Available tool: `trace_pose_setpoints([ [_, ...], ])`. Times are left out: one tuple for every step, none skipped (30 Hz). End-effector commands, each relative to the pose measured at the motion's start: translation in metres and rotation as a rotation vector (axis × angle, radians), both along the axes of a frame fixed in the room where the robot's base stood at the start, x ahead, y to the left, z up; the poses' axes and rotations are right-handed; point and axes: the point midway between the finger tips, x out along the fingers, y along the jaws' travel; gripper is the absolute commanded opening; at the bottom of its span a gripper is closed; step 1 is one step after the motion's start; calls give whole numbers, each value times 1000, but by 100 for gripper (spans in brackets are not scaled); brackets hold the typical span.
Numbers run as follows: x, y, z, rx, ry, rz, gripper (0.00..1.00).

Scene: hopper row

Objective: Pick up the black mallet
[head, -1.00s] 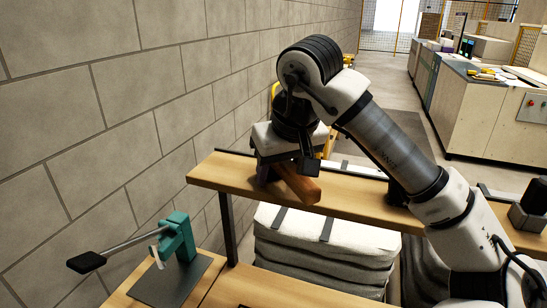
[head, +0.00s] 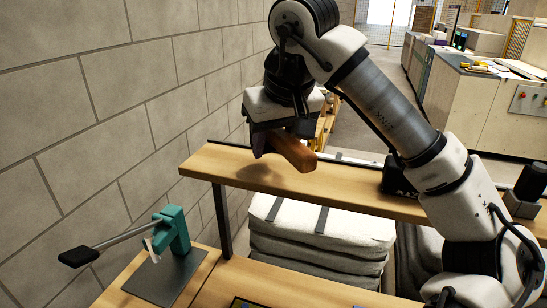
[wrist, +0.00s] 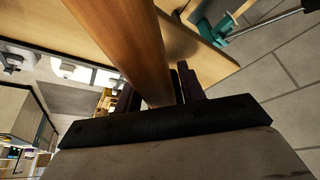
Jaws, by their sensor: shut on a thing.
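My gripper (head: 272,145) is shut on a brown wooden bar (head: 294,151) and holds it a little above the wooden shelf (head: 222,169). In the wrist view the bar (wrist: 130,40) runs from between the dark fingers of my gripper (wrist: 160,90) toward the top left. No black head shows on the bar, so I cannot tell whether it is part of the black mallet. A black block (head: 396,180) sits on the shelf, partly behind my arm.
A teal lever press (head: 174,230) stands on the lower bench at left, its long lever pointing left. White sacks (head: 320,235) are stacked under the shelf. A block wall (head: 90,110) runs close along the left. A black and grey item (head: 528,187) sits at the far right.

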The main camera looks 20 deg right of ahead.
Motion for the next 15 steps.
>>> trace_pose_setpoints([
  [1, 1, 12, -1, -5, -1, 1],
  [1, 1, 20, -1, -5, -1, 1],
  [1, 1, 32, -1, -5, -2, 1],
  [1, 1, 41, 0, -5, -3, 1],
  [1, 2, 50, -1, -6, -1, 1],
  [0, 1, 62, -1, -4, -1, 1],
  [0, 1, 70, -1, -4, -3, 1],
  [0, 1, 79, 0, -5, -3, 1],
  [0, 1, 89, -1, -4, -2, 1],
  [0, 1, 96, -1, -3, -4, 1],
  [0, 1, 102, -2, -3, -4, 1],
  [0, 1, 110, -1, -3, -3, 1],
  [0, 1, 116, 0, -3, -3, 1],
  [0, 1, 123, -1, -3, -4, 1],
  [0, 1, 130, -1, -3, -3, 1],
])
